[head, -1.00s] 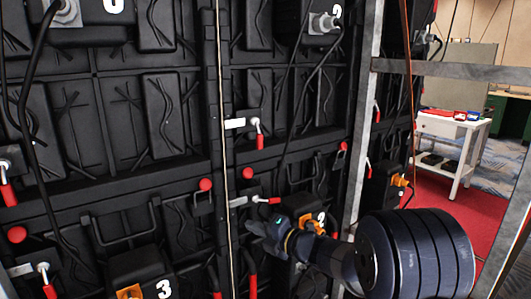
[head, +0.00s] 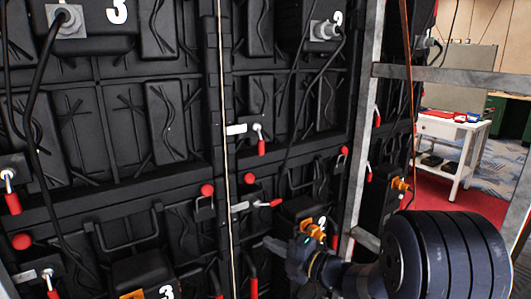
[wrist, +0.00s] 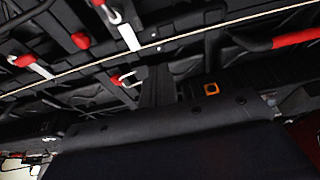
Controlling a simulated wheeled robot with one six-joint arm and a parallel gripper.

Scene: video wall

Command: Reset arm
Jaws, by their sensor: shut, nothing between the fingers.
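My gripper (head: 273,244) is in the lower middle of the head view, in front of the black back of the video wall (head: 110,170). Its narrow dark fingers point left and look closed, with nothing held. A panel unit with an orange connector (head: 313,229) shows just behind and above it. My dark, ribbed arm reaches in from the lower right. In the wrist view, the closed fingers (wrist: 157,88) stick out beyond the dark gripper body, with the wall behind. I cannot tell the exact gap between fingertips and wall.
Red-handled latches (head: 259,140) and red knobs (head: 207,190) stick out from the wall. Black cables and a pale vertical cord (head: 225,150) hang before it. A grey metal frame (head: 360,140) stands close to my arm. A white table (head: 455,128) stands farther right on red carpet.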

